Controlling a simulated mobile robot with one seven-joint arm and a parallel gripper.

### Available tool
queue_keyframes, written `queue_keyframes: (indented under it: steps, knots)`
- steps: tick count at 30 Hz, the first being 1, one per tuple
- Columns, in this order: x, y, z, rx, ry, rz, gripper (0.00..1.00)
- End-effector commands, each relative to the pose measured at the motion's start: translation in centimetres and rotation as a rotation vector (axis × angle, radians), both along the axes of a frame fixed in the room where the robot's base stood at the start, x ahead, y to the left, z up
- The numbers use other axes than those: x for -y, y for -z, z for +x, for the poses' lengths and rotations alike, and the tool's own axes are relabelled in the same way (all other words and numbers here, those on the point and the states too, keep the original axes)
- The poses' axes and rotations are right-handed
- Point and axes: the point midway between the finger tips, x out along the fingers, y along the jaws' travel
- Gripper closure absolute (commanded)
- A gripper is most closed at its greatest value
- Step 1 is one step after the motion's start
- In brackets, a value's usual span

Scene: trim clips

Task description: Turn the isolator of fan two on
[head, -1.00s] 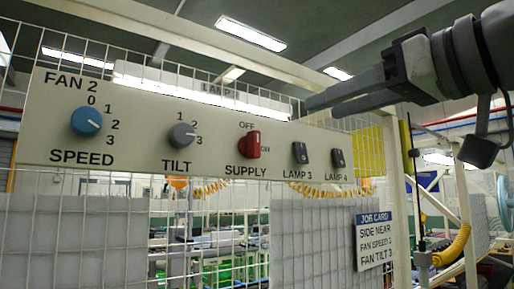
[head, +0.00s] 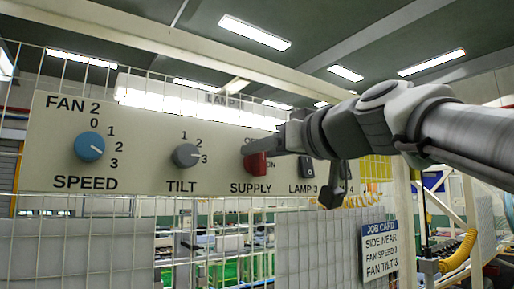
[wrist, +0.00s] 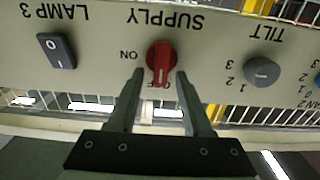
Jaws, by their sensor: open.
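The fan 2 isolator is the red SUPPLY knob (head: 255,163) on the beige FAN 2 panel (head: 140,172). In the wrist view, which is upside down, the red knob (wrist: 160,58) has its white mark toward the picture bottom, on the OFF side; ON is printed to its left. My gripper (wrist: 160,76) is open, with one fingertip on each side of the knob; I cannot tell whether they touch it. In the head view my gripper (head: 276,142) comes from the right and covers the OFF label and part of the knob.
The grey TILT knob (head: 186,155) and blue SPEED knob (head: 89,147) are left of SUPPLY. The LAMP 3 switch (wrist: 57,50) is close on its other side; LAMP 4 is partly behind my arm. A job card (head: 380,248) hangs below right on the wire mesh.

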Motion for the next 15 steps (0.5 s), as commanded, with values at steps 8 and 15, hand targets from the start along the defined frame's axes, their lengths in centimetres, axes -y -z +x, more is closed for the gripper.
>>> queue_keyframes:
  steps: [8,15]
  knots:
    - [-0.10,0.00,0.16,0.001,0.000,0.001,0.50]
    - [-0.09,0.00,0.13,0.001,0.000,0.001,0.90]
